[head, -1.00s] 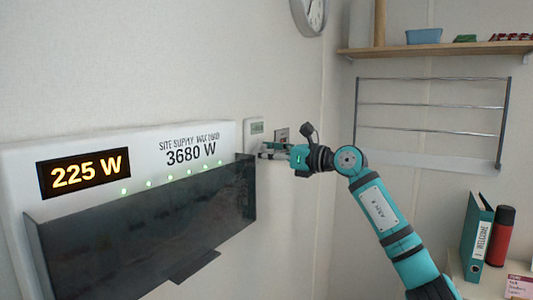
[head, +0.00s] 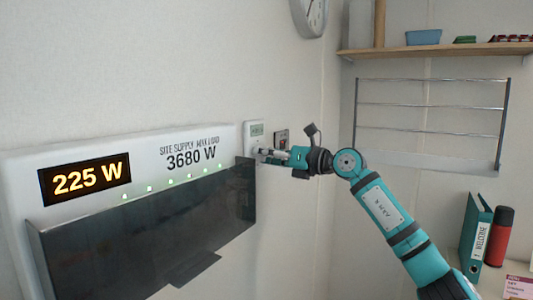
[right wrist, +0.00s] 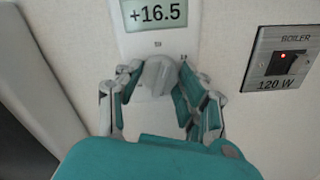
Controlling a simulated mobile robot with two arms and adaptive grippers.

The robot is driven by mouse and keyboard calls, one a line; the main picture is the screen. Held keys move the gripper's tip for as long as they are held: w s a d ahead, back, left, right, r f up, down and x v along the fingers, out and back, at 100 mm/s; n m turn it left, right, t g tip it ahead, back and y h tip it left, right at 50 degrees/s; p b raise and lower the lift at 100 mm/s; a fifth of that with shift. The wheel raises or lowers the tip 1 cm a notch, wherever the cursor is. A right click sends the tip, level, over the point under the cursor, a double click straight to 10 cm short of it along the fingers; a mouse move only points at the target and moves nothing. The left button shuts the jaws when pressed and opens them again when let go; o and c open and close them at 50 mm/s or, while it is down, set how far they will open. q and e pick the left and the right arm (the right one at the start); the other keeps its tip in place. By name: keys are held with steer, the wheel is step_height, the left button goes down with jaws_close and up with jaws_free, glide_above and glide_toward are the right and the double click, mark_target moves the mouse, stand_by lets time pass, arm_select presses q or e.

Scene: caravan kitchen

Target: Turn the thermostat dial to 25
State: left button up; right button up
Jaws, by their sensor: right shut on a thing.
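The thermostat (head: 257,129) is a small white unit on the wall, right of the supply panel. In the right wrist view its display (right wrist: 157,15) reads +16.5. Its grey dial (right wrist: 157,76) sits below the display. My right gripper (right wrist: 158,85) has its fingers on both sides of the dial and is shut on it. In the head view the right gripper (head: 264,153) reaches the thermostat from the right, and its fingers hide the dial there. My left gripper is in neither view.
A boiler switch (right wrist: 282,64) marked 120 W, with a red light, is on the wall right of the thermostat. The supply panel (head: 228,140) reads 225 W and 3680 W, with a dark tray-like cover (head: 150,235) jutting below. A wire rack (head: 430,105) hangs at right.

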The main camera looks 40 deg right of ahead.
steer(key=shift+m+p, duration=7.75)
steer(key=shift+m, duration=7.95)
steer(key=shift+f, duration=0.1)
steer(key=o, duration=1.2)
